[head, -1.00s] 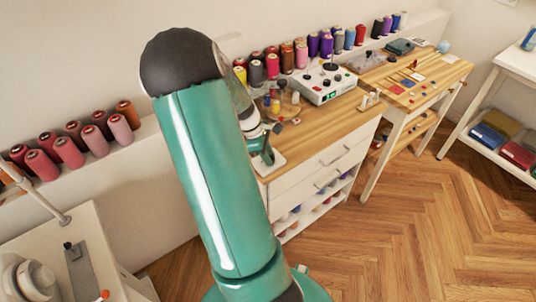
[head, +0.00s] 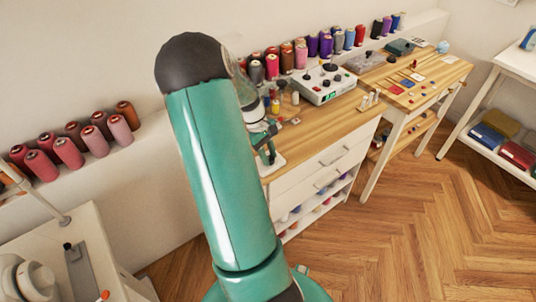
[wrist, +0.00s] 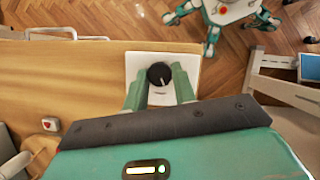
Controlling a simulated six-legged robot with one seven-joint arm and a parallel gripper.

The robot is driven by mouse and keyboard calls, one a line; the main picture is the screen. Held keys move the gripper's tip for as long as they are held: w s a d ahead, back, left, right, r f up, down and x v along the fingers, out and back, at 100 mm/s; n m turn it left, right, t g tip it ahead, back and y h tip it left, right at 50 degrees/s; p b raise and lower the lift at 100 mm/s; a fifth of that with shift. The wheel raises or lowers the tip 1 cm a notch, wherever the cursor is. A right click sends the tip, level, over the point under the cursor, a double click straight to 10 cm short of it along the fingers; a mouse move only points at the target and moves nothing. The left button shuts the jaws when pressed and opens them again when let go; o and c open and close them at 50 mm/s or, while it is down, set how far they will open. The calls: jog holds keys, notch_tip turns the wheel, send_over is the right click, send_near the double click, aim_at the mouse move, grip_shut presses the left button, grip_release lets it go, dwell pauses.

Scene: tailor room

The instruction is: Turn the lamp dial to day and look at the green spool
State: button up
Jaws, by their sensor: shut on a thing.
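The lamp dial (wrist: 159,72) is a round black knob on a white square plate (wrist: 143,62) at the edge of the wooden worktop. In the wrist view my gripper (wrist: 158,83) has its two green fingers on either side of the knob, shut on it. The knob's setting and any day mark cannot be read. In the head view my gripper (head: 267,152) is down at the plate (head: 273,166), and the knob is hidden behind the fingers. I cannot make out a green spool in either view.
Small spools and bottles (head: 276,105) stand on the worktop (head: 330,120) close beside my arm. A white control box (head: 323,84) stands farther back. Rows of thread spools (head: 326,45) line the wall ledge. The herringbone floor (head: 400,230) at the right is clear.

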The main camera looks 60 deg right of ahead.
jog(key=m, duration=0.2)
jog(key=m+y, duration=0.1)
jog(key=m, duration=0.1)
jog(key=shift+d+m+t+y, duration=0.2)
jog(key=shift+m+t+y, duration=0.1)
jog(key=shift+t, duration=0.1)
jog(key=m+t+y, duration=0.1)
jog(key=m, duration=0.2)
jog(key=shift+s+m, duration=0.1)
jog(key=shift+m, duration=0.3)
jog(key=m, duration=0.1)
jog(key=m+t, duration=0.1)
jog(key=m, duration=0.1)
jog(key=shift+s+d+m+y, duration=0.1)
jog(key=shift+d+m+y, duration=0.05)
jog(key=shift+m+y, duration=0.15)
jog(key=shift+s+m+t, duration=0.1)
jog(key=shift+m+t, duration=0.8)
jog(key=shift+m, duration=1.1)
jog(key=o, duration=1)
